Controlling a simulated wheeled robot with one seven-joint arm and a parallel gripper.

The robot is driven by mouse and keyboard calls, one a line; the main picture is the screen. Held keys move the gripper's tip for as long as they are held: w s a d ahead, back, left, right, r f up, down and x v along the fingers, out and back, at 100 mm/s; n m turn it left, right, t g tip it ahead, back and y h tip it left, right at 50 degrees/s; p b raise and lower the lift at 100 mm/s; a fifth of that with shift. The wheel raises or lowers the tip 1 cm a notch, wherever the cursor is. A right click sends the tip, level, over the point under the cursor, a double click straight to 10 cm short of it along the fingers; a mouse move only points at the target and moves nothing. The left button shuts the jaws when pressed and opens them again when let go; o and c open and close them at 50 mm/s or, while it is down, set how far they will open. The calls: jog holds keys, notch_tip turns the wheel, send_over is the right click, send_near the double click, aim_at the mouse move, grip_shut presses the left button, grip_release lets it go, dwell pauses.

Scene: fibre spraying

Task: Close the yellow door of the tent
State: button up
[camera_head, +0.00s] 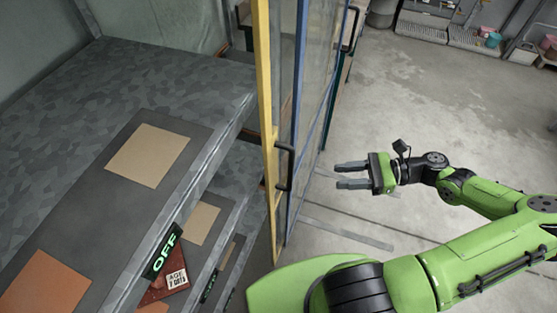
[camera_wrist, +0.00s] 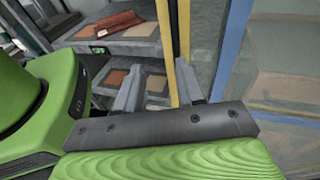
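The yellow door (camera_head: 264,70) of the tent stands open, seen nearly edge-on in the head view, with a dark handle (camera_head: 285,166) on its frame. Its yellow post also shows in the wrist view (camera_wrist: 184,50). A blue-framed door (camera_head: 299,110) stands just right of it, with its own dark handle (camera_head: 350,28); its blue post is in the wrist view (camera_wrist: 222,45). My gripper (camera_head: 338,176) is open and empty, to the right of the yellow door's handle and apart from it, fingers pointing left. In the wrist view both fingertips (camera_wrist: 162,78) show, with the yellow post between them in the background.
Grey shelves (camera_head: 70,75) with brown and orange sheets and an OFF sign (camera_head: 163,250) fill the left. The concrete floor (camera_head: 440,110) is clear behind my arm. A shelf with small buckets (camera_head: 490,38) stands at the back right.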

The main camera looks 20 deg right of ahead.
jog(key=w+a+m+t, duration=0.1)
jog(key=w+a, duration=0.2)
jog(key=a, duration=0.3)
jog(key=w+a+r+m+t+y, duration=0.1)
jog(key=w+a+t, duration=0.1)
jog(key=a, duration=0.4)
jog(key=shift+w+a+r, duration=0.2)
jog(key=shift+w+a, duration=0.05)
jog(key=shift+w, duration=0.5)
grip_shut()
